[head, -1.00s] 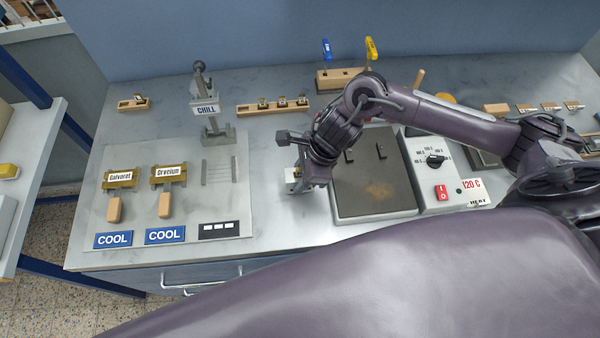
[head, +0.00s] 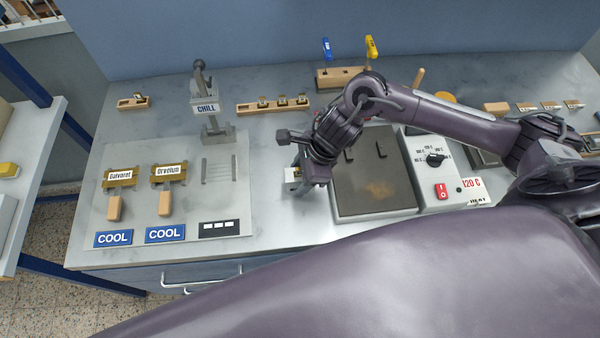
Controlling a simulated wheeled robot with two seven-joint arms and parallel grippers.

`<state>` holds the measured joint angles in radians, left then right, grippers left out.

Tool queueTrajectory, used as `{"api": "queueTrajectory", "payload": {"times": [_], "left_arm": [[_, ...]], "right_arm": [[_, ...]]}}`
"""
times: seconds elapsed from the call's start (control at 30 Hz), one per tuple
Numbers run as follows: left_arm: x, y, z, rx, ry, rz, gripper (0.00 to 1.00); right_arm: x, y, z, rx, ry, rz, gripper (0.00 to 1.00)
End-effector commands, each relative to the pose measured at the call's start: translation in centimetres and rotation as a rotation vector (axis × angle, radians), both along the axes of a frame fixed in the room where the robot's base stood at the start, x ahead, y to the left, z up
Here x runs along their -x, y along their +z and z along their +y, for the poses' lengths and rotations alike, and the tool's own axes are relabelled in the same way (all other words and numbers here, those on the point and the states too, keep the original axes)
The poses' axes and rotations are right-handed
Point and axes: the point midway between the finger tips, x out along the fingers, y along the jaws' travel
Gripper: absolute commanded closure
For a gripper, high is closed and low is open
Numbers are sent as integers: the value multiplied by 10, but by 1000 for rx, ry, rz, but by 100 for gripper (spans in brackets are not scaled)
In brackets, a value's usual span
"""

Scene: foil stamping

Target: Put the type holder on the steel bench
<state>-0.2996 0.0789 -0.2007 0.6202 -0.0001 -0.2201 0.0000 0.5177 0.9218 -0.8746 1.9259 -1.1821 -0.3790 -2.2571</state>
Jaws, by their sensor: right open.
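The steel bench (head: 275,225) is the pale grey worktop across the view. Two brass type holders with wooden handles lie on a grey plate at its left: one labelled Galvoret (head: 120,177) and one labelled Orvelum (head: 168,173). My right gripper (head: 297,178) is open, low over the bench just left of the hot plate. A small pale block with a brass-coloured spot shows at its fingers; I cannot tell whether it is a separate thing, and the wrist hides part of the area. My left gripper is not in view.
The dark hot plate (head: 375,185) and its control box (head: 440,170), reading 120 C, are right of the gripper. The CHILL stand (head: 210,120) and a wooden rack (head: 272,108) stand behind. Blue COOL signs (head: 165,234) lie at the front left. Bare bench shows at the front.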

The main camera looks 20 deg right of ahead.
Motion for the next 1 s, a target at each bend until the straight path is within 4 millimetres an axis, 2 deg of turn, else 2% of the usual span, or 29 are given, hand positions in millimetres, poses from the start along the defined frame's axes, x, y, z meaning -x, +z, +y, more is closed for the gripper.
{"api": "queueTrajectory", "payload": {"times": [0.17,0.4,0.53,0.7,1.0], "left_arm": [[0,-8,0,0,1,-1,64],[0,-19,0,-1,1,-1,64],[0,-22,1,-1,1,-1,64],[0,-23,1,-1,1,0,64],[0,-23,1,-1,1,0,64]], "right_arm": [[2,28,-12,2,2,-7,44],[7,77,-31,1,0,-8,44],[10,96,-39,0,1,-5,44],[12,109,-43,0,1,-1,44],[13,111,-44,0,0,0,44]]}}
